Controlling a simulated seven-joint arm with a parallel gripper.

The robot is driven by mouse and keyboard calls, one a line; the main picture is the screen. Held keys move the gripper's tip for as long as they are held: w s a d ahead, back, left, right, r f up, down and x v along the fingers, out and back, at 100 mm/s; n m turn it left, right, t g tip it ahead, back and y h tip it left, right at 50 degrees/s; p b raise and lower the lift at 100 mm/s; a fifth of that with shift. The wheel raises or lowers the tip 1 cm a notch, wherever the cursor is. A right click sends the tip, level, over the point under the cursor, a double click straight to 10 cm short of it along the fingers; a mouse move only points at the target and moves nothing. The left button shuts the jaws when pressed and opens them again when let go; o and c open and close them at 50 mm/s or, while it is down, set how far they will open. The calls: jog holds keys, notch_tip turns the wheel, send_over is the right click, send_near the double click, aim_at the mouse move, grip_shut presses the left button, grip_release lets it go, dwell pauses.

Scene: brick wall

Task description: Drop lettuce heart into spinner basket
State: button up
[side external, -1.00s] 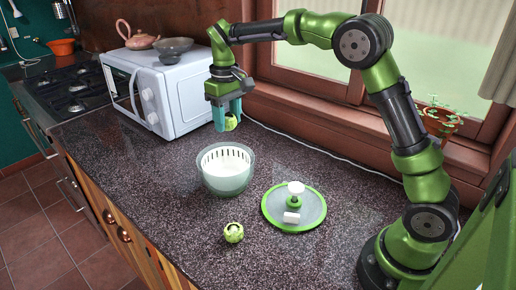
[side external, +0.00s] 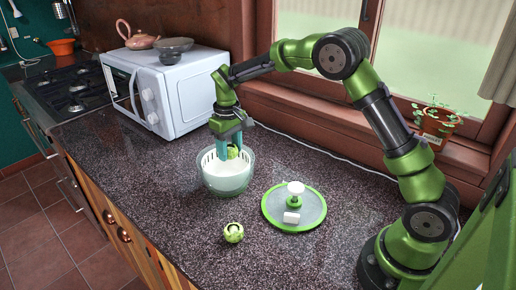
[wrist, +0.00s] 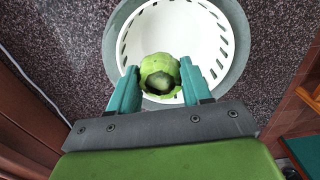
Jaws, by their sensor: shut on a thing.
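My gripper (side external: 228,153) is shut on a green lettuce heart (side external: 233,153). It holds the lettuce heart at the opening of the spinner basket, over its back part in the side view. In the wrist view the lettuce heart (wrist: 160,75) sits between the two teal fingers (wrist: 160,88), over the near rim of the basket. The white slotted spinner basket (side external: 212,165) sits inside a pale green bowl (side external: 227,184) on the counter. The basket floor that shows (wrist: 180,30) is bare. A second lettuce heart (side external: 233,232) lies on the counter in front of the bowl.
The green-rimmed spinner lid (side external: 318,211) with a white knob lies right of the bowl. The counter's left front is clear.

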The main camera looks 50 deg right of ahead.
jog(key=shift+f, duration=0.4)
jog(key=o, duration=1.1)
jog(key=shift+d, duration=0.1)
notch_tip(320, 180, up, 17)
